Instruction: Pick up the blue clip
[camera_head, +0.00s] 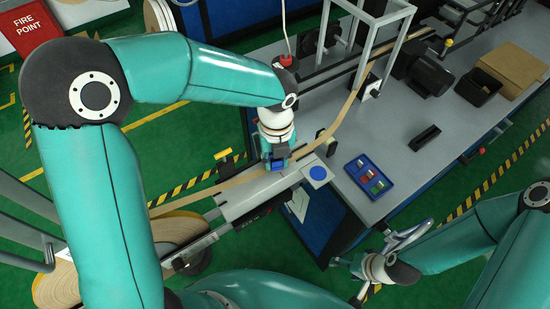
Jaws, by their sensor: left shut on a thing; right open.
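My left gripper (276,163) points down over the metal guide, at the tan tape strip (240,178). It is shut on a small blue piece, which looks like the blue clip (278,165); the fingers partly hide it. I cannot tell whether the clip touches the tape. A blue tray (349,168) on the grey bench has small compartments with a red piece (367,176) and a green piece (379,186) in them. My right gripper (349,279) is open and empty, low at the front of the bench, apart from the tray.
The metal guide (240,201) with a blue round button (318,172) juts from the bench's left edge. A large tape roll (60,285) stands lower left. A black open box (478,87), a cardboard box (512,68) and a small black block (424,137) are on the bench.

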